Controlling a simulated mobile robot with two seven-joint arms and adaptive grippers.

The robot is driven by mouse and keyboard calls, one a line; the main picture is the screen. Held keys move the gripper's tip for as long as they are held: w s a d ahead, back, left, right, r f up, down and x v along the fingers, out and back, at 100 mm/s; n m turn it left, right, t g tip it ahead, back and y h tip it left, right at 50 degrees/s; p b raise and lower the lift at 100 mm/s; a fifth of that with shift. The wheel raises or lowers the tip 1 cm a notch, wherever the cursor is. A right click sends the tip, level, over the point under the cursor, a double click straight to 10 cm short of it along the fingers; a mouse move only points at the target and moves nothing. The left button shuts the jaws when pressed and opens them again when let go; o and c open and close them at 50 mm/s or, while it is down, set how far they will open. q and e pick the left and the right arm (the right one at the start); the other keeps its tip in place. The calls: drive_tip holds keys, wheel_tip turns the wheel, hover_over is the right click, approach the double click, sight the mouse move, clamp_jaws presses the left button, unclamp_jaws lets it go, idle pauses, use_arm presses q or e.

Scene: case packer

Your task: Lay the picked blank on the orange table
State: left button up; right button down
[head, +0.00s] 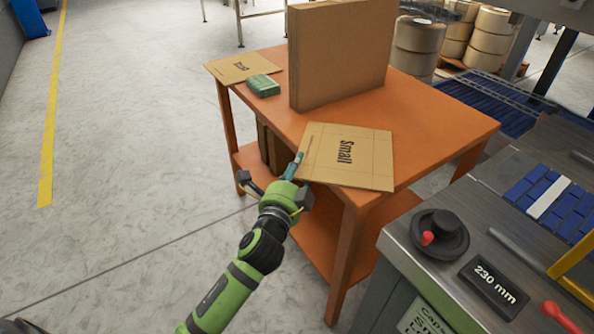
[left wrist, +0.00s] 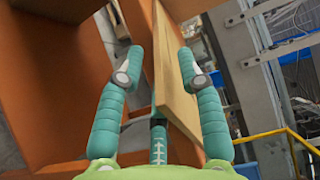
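A flat brown blank marked "Small" (head: 362,165) lies on the near corner of the orange table (head: 430,130), its near left edge sticking out past the tabletop. My left gripper (head: 297,165) is at this overhanging edge. In the left wrist view the blank (left wrist: 178,85) shows nearly edge-on between the two teal fingers (left wrist: 163,72). The fingers are spread wide, with a clear gap between the left finger and the blank, so the gripper is open. In the head view one finger is partly hidden. My right gripper is in neither view.
A tall stack of cardboard (head: 340,55) stands upright on the table behind the blank. A green box (head: 262,85) and another flat blank (head: 243,67) lie at the far left end. A machine with a black handwheel (head: 440,232) stands at the right. The floor at left is clear.

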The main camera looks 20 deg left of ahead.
use_arm(q)
drive_tip(key=shift+r, duration=0.15)
drive_tip(key=s, duration=1.2)
wheel_tip(320, 180, down, 23)
drive_tip(key=s+n+g, duration=0.2)
drive_tip(key=n+g, duration=0.4)
drive_tip(key=s+a+f+n+g, duration=0.1)
drive_tip(key=s+f+n+g, duration=0.8)
drive_tip(key=s+f, duration=0.9)
wheel_tip(320, 180, down, 4)
drive_tip(key=shift+s+a+f+h, duration=0.25)
drive_tip(key=shift+s+h, duration=0.15)
drive_tip(key=shift+w+d, duration=0.1)
drive_tip(key=shift+w, duration=0.05)
